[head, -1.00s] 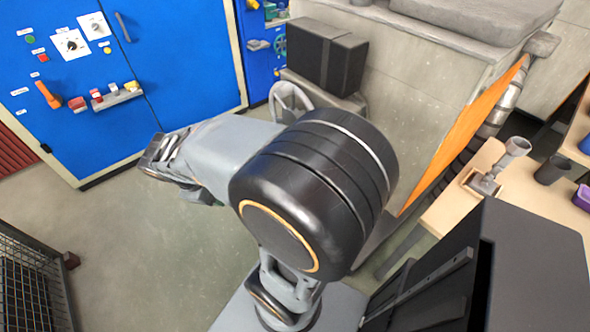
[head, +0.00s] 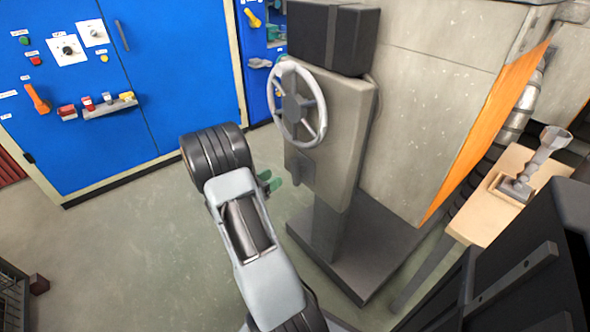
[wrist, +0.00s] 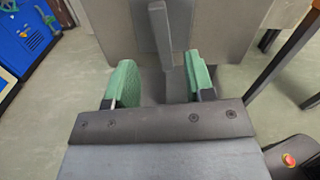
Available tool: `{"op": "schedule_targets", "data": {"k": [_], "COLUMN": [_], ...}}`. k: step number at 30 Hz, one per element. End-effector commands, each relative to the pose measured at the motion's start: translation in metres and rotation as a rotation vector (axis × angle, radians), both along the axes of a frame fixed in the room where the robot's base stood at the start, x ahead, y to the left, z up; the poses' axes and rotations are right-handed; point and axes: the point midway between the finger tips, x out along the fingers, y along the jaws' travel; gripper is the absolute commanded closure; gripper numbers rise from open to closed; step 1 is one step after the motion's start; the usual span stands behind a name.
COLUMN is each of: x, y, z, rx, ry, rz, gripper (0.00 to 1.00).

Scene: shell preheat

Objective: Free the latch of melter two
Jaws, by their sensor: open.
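A grey pedestal box (head: 350,125) carries a pale handwheel (head: 299,101) on its front. A small dark grey handle (head: 301,168), which looks like the latch, hangs below the wheel. My gripper (head: 269,181) shows its green fingertips just left of this handle, mostly behind my arm. In the wrist view my gripper (wrist: 160,76) is open, with green pads on both sides. A narrow grey bar (wrist: 159,32), probably the same handle, stands ahead, in line with the gap and nearer the right finger. Contact cannot be told. No melter number is readable.
A blue cabinet (head: 160,90) with switches and an orange handle (head: 37,98) stands at the left. A large grey housing (head: 440,110) with an orange edge is behind the pedestal. A wooden table (head: 490,215) stands at the right.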

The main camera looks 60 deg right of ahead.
Motion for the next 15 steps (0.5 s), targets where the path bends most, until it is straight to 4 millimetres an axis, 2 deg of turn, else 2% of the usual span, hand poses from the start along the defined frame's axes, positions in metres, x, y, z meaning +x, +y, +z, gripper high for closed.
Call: {"op": "schedule_targets", "data": {"k": [6, 15], "x": [-0.015, -0.028], "y": [-0.042, -0.082], "z": [-0.001, -0.001], "rx": [0.0, 0.002], "ry": [-0.003, -0.004], "rz": [-0.005, -0.002], "gripper": [0.51, 0.51]}}
